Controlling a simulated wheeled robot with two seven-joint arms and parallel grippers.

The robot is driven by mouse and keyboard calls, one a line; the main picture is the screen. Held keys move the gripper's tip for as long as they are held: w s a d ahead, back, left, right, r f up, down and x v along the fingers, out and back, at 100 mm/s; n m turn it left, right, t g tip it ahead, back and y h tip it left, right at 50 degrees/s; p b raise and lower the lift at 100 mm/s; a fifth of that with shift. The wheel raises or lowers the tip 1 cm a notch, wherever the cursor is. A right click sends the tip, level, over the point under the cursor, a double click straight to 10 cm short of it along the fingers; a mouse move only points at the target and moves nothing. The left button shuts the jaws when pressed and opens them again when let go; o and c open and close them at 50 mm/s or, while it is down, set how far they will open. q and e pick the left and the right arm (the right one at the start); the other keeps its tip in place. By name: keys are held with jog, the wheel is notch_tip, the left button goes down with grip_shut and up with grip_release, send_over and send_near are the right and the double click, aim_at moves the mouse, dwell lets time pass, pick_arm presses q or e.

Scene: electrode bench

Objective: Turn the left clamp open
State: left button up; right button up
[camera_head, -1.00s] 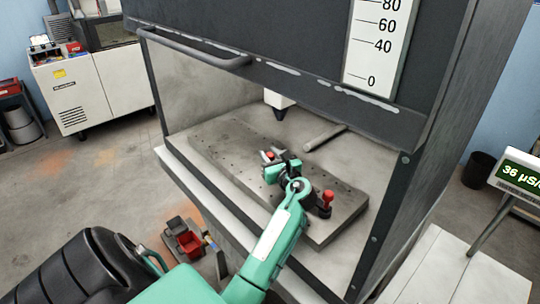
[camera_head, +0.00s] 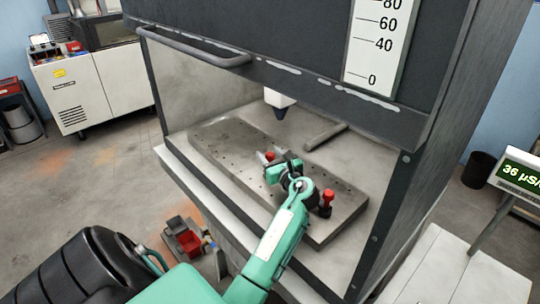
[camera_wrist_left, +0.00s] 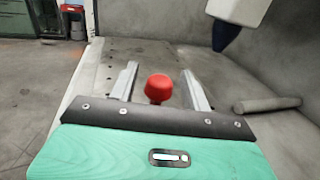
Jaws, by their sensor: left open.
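The left clamp has a red rounded knob (camera_head: 269,156), partly hidden by my gripper in the head view. In the left wrist view the red knob (camera_wrist_left: 158,86) stands upright between two pale fingers, with a gap visible on each side. My left gripper (camera_head: 274,163) is open around the knob and not closed on it; the wrist view shows its fingers (camera_wrist_left: 159,72) apart. The right clamp, with a red knob (camera_head: 327,195) on top, stands near the right end of the plate, beside my left wrist. My right gripper is not in view.
The clamps stand on a grey perforated plate (camera_head: 215,140) inside a dark-framed enclosure (camera_head: 380,215). A white nozzle with a dark tip (camera_head: 280,112) hangs above the plate. A grey rod (camera_head: 325,138) lies behind. A display (camera_head: 520,175) stands at right.

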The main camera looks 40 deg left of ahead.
pick_arm(q)
jog(key=b+v, duration=0.1)
jog(key=v, duration=0.6)
jog(key=shift+b, duration=0.35)
